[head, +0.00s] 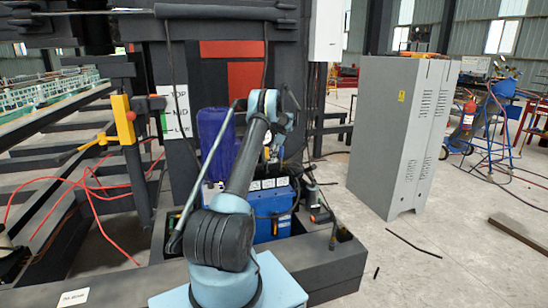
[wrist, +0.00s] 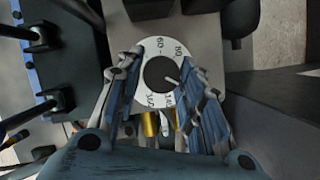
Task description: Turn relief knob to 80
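The relief knob (wrist: 159,73) is a round black knob on a white dial plate (wrist: 152,46) in the middle of the wrist view. The plate carries printed numbers; 60 reads at its top and 80 at its upper right. A short white mark on the knob points right and slightly down, below the 80. My gripper (wrist: 160,66) is open, with one finger on each side of the knob. White plate shows between the knob and both fingers, and the right finger covers part of the plate's edge. In the head view my arm hides the knob.
A grey cabinet (head: 395,135) stands to the right. Brass fittings (wrist: 150,124) sit below the dial. Black cable connectors (wrist: 45,38) stand at left in the wrist view.

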